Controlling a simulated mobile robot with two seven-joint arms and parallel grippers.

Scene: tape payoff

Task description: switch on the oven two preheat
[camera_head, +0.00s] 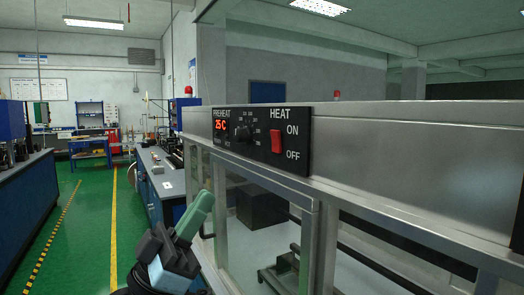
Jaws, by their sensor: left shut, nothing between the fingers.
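A black control panel (295,120) is set in the steel front of the oven, marked PREHEAT and HEAT. Its red display (222,126) reads 25 C, and a round black knob (243,133) sits to the right of it. A red rocker switch (276,148) is under HEAT, with ON printed above OFF at its right. I cannot tell which way the rocker is tipped. No oven number is readable. My left gripper (203,202) has green fingers, shut and empty, pointing up below and left of the panel, apart from it. My right gripper is not in view.
The oven's steel beam (400,140) runs across to the right, with glass doors (265,220) below. Part of another dark panel (518,230) shows at the right edge. Blue benches (160,185) stand at the left, with a green floor aisle (90,230) between them.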

